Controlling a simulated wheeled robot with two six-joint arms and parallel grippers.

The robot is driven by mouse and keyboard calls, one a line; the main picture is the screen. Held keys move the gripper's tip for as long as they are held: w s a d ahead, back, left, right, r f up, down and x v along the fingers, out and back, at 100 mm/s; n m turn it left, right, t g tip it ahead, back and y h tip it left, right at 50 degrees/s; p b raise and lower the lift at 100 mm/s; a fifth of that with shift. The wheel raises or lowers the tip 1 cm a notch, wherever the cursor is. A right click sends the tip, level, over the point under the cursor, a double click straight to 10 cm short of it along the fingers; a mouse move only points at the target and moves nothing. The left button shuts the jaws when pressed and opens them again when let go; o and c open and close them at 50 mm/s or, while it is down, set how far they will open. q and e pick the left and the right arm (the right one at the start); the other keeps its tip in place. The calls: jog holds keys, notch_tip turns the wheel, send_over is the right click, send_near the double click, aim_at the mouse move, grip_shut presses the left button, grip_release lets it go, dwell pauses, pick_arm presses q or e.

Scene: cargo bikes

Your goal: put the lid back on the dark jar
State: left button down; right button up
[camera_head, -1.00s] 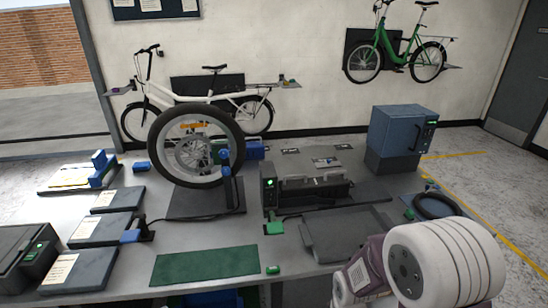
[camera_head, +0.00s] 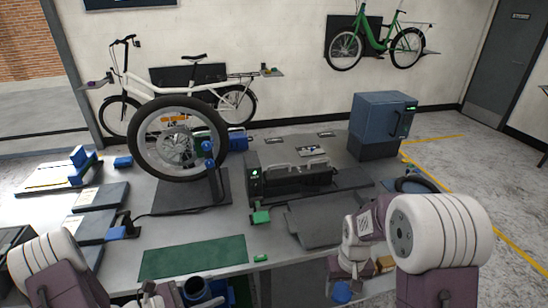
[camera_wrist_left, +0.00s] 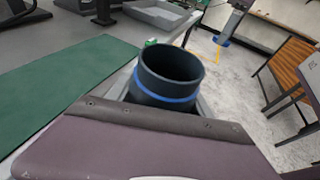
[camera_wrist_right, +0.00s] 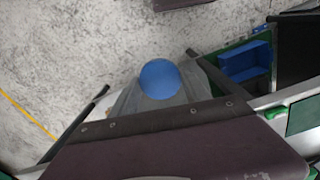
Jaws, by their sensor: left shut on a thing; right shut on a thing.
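The dark jar (camera_head: 197,291) is at the bottom of the head view, open at the top, with its mouth facing up. In the left wrist view the jar (camera_wrist_left: 165,83) shows a blue band and a hollow inside. My left gripper (camera_head: 172,295) is shut on the jar; its fingertips are mostly hidden. The round blue lid (camera_head: 342,292) is low in the head view, held by my right gripper (camera_head: 347,279). In the right wrist view the lid (camera_wrist_right: 160,79) sits between the fingers. Lid and jar are well apart, the lid to the right.
The workbench (camera_head: 215,225) lies behind both grippers, with a green mat (camera_head: 193,257) near its front edge. A grey tray (camera_head: 325,224), a wheel on a stand (camera_head: 180,140) and a blue cabinet (camera_head: 380,125) stand further back. A small brown box (camera_head: 384,264) is beside my right gripper.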

pick_arm(q)
jog(key=shift+w+a, duration=0.15)
jog(key=shift+w, duration=0.1)
pick_arm(e)
jog(key=shift+s+r, duration=0.1)
jog(key=shift+r, duration=0.05)
pick_arm(q)
jog(key=shift+a, duration=0.1)
pick_arm(e)
jog(key=shift+s+m, duration=0.2)
jog(key=shift+m, duration=0.1)
pick_arm(q)
jog(key=w+d+f+m+g+h, duration=0.1)
jog(key=d+m+g+h, duration=0.1)
jog(key=d+m+g, duration=0.6)
jog(key=d+g, duration=0.1)
jog(key=d, duration=0.5)
jog(key=shift+w+d+f, duration=0.35)
